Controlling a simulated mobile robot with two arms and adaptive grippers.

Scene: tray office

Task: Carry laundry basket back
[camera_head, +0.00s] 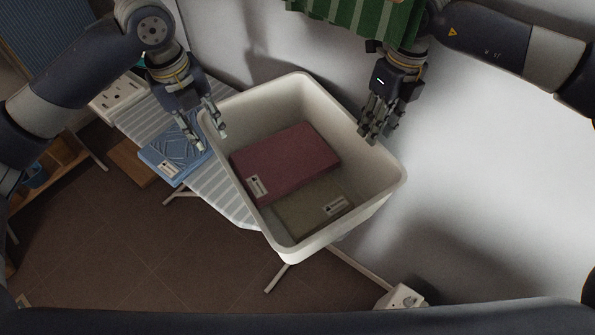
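A white laundry basket (394,178) sits in the middle of the head view and appears tilted in the picture. Inside it lie a dark red folded cloth (285,158) and an olive folded cloth (312,206), each with a white label. My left gripper (211,142) is at the basket's left rim, its fingers apart, one on the inner side and one on the outer side. My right gripper (368,138) is at the right rim, fingers pointing down and close together. Whether it grips the rim cannot be made out.
A striped ironing board (222,194) stands under and left of the basket, with a blue folded cloth (172,150) on it. A green striped cloth (355,25) hangs at the top. A white wall is on the right; brown floor lies open at lower left.

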